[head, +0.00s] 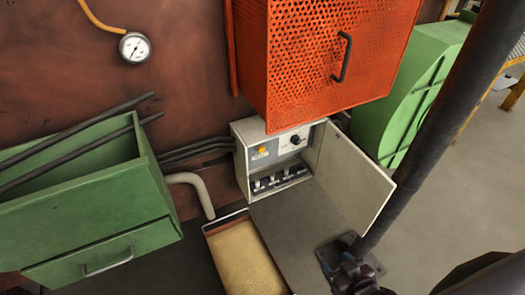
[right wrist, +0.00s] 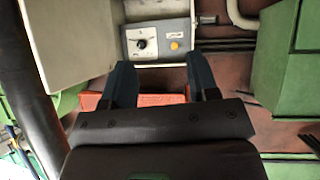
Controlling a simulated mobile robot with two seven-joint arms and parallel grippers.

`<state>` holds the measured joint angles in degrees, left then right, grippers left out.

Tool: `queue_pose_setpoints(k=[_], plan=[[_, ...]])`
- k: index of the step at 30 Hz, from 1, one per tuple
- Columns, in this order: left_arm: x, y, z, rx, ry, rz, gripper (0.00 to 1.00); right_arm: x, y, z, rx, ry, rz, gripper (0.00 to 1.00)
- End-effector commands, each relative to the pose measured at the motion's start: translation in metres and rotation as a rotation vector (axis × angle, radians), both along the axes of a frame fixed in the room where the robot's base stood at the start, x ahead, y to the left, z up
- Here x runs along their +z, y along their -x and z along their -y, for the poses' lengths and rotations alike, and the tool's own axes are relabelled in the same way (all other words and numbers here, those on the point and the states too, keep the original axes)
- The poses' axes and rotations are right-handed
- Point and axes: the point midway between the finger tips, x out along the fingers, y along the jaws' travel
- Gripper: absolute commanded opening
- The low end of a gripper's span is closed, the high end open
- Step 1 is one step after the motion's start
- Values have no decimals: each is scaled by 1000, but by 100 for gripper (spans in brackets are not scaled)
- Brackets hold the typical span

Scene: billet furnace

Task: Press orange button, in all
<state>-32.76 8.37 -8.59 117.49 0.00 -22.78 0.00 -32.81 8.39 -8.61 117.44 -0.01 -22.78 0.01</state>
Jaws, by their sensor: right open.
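The orange button (head: 262,149) is a small round yellow-orange knob on the grey panel of an open control box (head: 243,160). It also shows in the right wrist view (right wrist: 174,45), beside a black rotary knob (right wrist: 141,44). My right gripper (head: 342,256) is at the lower right of the head view, apart from the button. In the right wrist view its two dark fingers (right wrist: 162,75) are spread with nothing held between them. The panel with the button lies beyond the fingertips. My left gripper is not in view.
The box's pale door (head: 350,175) stands open on its right side. An orange perforated cabinet (head: 330,60) hangs just above the box. A green drawer unit (head: 90,215) stands at left, and a tan-filled tray (head: 242,258) lies below the box.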

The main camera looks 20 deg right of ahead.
Motion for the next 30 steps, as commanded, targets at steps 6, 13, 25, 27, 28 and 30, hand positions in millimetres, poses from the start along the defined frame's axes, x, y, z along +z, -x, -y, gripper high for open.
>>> queue_pose_setpoints(k=[6,13,25,27,28,30], plan=[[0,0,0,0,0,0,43,0,0,0,0,0,0,21],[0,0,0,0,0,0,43,0,0,0,0,0,1,0],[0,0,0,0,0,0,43,0,0,0,0,0,1,0],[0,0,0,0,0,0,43,0,0,0,0,0,1,0],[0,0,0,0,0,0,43,0,0,0,0,0,1,0],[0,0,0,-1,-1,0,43,0,0,0,0,0,1,0]])
